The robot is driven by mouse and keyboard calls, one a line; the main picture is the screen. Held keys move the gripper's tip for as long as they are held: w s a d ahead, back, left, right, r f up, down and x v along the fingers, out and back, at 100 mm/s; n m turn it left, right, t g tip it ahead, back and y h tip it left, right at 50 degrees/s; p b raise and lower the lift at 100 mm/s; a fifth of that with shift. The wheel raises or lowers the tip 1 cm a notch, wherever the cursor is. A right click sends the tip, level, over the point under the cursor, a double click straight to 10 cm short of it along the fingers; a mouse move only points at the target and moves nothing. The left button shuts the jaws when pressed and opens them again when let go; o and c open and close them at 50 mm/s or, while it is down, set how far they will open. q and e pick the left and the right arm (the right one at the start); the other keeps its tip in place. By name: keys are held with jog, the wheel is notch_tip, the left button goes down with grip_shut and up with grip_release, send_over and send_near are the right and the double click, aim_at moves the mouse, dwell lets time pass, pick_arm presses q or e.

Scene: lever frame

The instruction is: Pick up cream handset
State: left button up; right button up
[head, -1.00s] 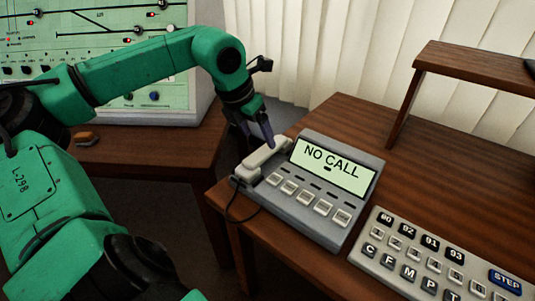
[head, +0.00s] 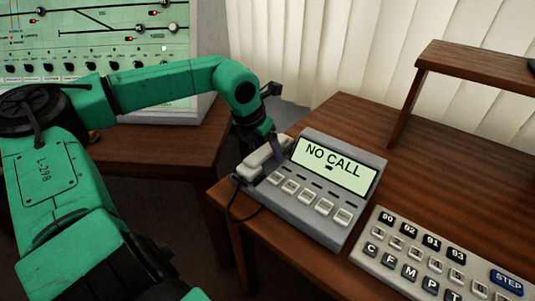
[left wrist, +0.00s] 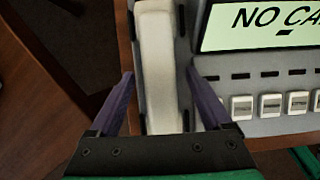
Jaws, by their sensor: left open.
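The cream handset (head: 259,163) lies in its cradle along the left side of the grey phone unit (head: 318,226). In the left wrist view the handset (left wrist: 159,70) runs lengthwise between the two purple fingers. My left gripper (head: 262,145) is open and sits low over the handset, with one finger on each side of it; it also shows in the left wrist view (left wrist: 160,80). Gaps show between the fingers and the handset. The gripper hides part of the handset in the head view. My right gripper is not in view.
The phone's screen (head: 330,164) reads NO CALL. A dark cord (head: 231,207) hangs from the handset's near end over the desk edge. A grey keypad (head: 440,262) lies at the right. A wooden shelf (head: 470,55) stands behind. A green control panel (head: 90,50) is at back left.

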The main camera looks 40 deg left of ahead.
aim_at(266, 148)
pick_arm(q)
jog(key=shift+f, duration=0.1)
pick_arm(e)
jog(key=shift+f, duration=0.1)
pick_arm(q)
grip_shut()
dwell(0.3)
jog(key=shift+r+p, duration=0.4)
notch_tip(266, 148, up, 20)
jog(key=p, duration=0.3)
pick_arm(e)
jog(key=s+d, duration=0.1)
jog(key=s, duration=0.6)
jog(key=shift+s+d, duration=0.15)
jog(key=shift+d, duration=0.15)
